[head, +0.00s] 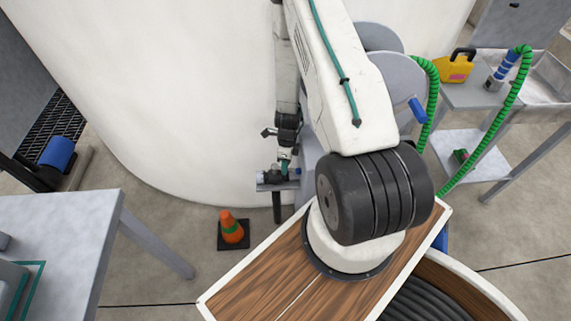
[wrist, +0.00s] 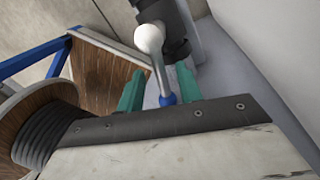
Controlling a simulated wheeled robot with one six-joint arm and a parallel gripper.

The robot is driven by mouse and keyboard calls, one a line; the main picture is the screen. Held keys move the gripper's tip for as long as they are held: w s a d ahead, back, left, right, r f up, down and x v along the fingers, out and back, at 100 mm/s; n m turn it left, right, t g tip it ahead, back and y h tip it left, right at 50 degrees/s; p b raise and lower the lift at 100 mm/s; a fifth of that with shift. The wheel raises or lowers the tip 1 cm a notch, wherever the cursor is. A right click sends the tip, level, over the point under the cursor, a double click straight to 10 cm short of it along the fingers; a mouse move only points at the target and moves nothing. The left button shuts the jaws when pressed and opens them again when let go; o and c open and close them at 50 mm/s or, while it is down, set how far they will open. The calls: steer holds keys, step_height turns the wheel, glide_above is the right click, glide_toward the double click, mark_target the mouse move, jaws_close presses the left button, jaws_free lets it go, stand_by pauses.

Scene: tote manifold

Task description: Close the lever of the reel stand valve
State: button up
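The valve (head: 275,178) sits low beside the grey reel stand in the head view, small and partly hidden by my arm. In the wrist view its lever (wrist: 158,70) is a thin metal rod with a white ball knob (wrist: 149,38) and a blue collar (wrist: 167,99) at the lower end. A dark body (wrist: 177,47) lies behind the rod. My gripper (wrist: 160,84) has two teal fingers standing apart, with the rod seen between them. I cannot tell whether a finger touches it. My gripper also shows small in the head view (head: 285,157).
The reel stand (head: 398,80) with a blue crank handle (head: 417,110) and green hose (head: 431,90) is right of my arm. A large white curved wall (head: 180,90) stands behind. Tables stand left (head: 70,215) and right (head: 475,95).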

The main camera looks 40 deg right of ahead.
step_height(320, 180, up, 8)
steer(key=d, duration=0.1)
steer(key=shift+w+f, duration=0.2)
steer(key=shift+w, duration=0.25)
steer(key=shift+d, duration=0.1)
